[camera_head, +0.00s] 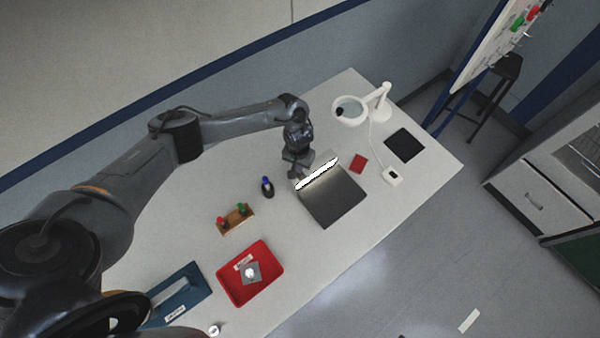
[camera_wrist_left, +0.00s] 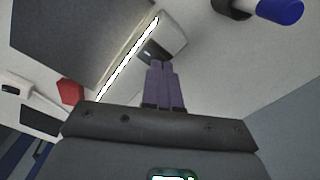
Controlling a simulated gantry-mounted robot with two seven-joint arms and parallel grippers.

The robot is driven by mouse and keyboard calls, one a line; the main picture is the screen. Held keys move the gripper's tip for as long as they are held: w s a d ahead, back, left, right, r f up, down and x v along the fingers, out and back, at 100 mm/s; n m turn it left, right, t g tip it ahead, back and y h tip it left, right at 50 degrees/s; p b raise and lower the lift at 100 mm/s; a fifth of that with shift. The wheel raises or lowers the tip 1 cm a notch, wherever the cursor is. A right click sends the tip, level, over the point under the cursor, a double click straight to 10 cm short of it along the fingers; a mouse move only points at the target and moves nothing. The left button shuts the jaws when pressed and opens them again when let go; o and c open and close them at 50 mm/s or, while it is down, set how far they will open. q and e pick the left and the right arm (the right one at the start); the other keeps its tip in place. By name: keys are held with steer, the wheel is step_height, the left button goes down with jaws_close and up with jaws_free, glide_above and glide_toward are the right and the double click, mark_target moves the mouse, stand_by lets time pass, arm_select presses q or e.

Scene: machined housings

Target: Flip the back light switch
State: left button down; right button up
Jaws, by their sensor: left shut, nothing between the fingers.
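The back light is a dark flat panel (camera_head: 333,197) with a grey housing along its rear edge and a bright white strip (camera_head: 317,173) that looks lit. In the left wrist view the strip (camera_wrist_left: 126,60) runs diagonally beside the grey housing (camera_wrist_left: 172,35). A small dark recess, apparently the switch (camera_wrist_left: 153,52), sits on that housing. My left gripper (camera_head: 298,178) is at the rear left end of the housing. Its purple fingers (camera_wrist_left: 162,66) are shut and empty, with tips at or very near the dark recess; contact is unclear. My right gripper is not in view.
A blue-capped item (camera_head: 267,186) stands left of the gripper. A wooden block with red and green pieces (camera_head: 235,218), a red tray (camera_head: 250,273) and a blue tray (camera_head: 180,296) lie at lower left. A magnifier lamp (camera_head: 352,110), red box (camera_head: 358,163) and black pad (camera_head: 404,145) are right.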

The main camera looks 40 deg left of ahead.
arm_select(q)
steer(key=shift+f, duration=0.55)
steer(key=shift+r, duration=0.1)
step_height(320, 180, up, 5)
steer(key=p, duration=0.5)
steer(key=shift+f, duration=0.2)
steer(key=shift+r+p, duration=1.15)
steer(key=shift+p, duration=0.45)
steer(key=shift+s+f, duration=0.1)
steer(key=shift+f, duration=0.05)
